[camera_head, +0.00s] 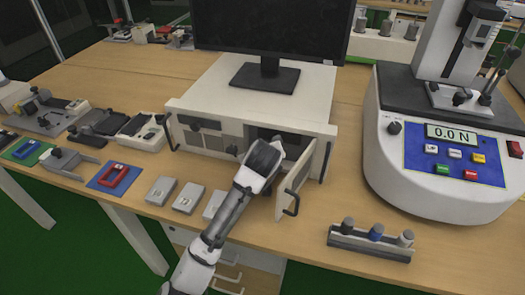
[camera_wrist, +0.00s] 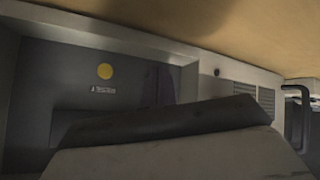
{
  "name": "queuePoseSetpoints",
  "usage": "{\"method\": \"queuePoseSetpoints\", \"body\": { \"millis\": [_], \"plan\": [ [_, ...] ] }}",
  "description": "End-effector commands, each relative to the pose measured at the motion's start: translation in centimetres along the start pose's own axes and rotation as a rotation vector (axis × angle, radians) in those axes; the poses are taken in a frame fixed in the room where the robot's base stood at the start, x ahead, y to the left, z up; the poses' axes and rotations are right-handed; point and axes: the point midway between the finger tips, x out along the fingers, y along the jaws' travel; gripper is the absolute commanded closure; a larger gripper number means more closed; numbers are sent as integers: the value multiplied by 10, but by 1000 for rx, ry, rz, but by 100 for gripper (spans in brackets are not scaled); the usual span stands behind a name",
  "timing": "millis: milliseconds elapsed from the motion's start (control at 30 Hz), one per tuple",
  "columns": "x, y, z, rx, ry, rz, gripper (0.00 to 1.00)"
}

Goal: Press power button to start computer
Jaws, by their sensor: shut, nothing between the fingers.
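The white computer case (camera_head: 250,92) lies flat on the wooden table under a monitor. Its front door (camera_head: 293,186) at the right stands swung open, baring a dark recess (camera_head: 262,133). In the wrist view, a round yellow button (camera_wrist: 105,71) with a small label sits on a grey panel, apart from my gripper. I take it for the power button; it is hidden in the head view. My gripper (camera_head: 279,148) is at the mouth of the recess, left of the door, shut and empty. My gripper's dark body fills the lower wrist view.
The monitor (camera_head: 272,30) stands on the case. A force tester (camera_head: 450,150) with a "0.0 N" display is at the right. A rack of knobs (camera_head: 370,242) lies in front. Small grey blocks (camera_head: 188,197) and fixtures are at the left. Bare table lies between door and rack.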

Motion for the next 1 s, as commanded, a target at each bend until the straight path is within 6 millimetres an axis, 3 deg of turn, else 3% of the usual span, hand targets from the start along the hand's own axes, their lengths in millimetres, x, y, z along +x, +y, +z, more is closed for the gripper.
{"method": "queuePoseSetpoints", "body": {
  "millis": [1000],
  "plan": [
    [-13,-11,12,-3,0,2,100]
  ]
}}
